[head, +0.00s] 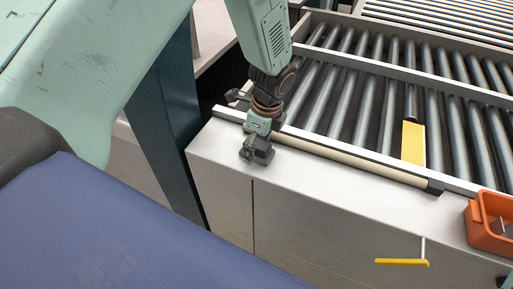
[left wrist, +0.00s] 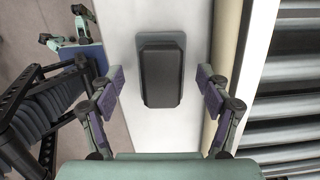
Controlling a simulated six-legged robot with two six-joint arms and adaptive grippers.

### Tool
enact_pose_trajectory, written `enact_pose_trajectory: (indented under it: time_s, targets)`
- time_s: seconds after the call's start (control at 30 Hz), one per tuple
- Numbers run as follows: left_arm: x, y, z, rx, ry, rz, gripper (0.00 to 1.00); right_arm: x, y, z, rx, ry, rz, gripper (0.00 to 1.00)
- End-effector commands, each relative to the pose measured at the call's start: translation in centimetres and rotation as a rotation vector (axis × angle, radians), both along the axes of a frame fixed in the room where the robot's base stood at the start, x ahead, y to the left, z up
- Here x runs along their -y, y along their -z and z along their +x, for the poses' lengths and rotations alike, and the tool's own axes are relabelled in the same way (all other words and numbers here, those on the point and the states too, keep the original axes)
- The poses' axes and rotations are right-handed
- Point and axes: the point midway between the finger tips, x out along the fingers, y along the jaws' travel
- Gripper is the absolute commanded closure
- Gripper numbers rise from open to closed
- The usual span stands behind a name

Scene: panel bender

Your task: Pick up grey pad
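The grey pad (left wrist: 161,72) is a dark, rounded rectangular block on a white surface in the left wrist view. A lighter grey-green part shows around its far end. My left gripper (left wrist: 160,88) is open, with one finger on each side of the pad and a gap to both. In the head view my left gripper (head: 257,153) points down over the left end of the pale cabinet top (head: 300,172). The pad is hidden there behind the gripper. My right gripper is in neither view.
A roller conveyor (head: 340,105) with raised rails lies behind the cabinet top. A long cream bar (head: 350,161) runs along its near edge. A yellow-ended tool (head: 413,143) lies on the rollers. An orange bin (head: 488,228) and a yellow handle (head: 402,262) are at the right.

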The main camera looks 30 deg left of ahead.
Motion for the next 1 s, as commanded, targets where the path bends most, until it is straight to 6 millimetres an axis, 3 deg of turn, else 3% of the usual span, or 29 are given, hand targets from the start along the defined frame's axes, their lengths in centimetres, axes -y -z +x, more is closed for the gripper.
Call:
enact_pose_trajectory:
  time_s: [0.6,0.87,1.0]
  targets:
    - [-0.3,0.0,0.1,0.0,0.0,0.0,0.79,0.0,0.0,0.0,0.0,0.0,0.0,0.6]
    - [-0.4,-0.2,0.1,0.0,-0.001,0.0,0.8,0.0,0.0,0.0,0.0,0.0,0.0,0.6]
    - [-0.4,-1.8,0.2,0.003,-0.002,0.0,0.8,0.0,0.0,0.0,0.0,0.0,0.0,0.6]
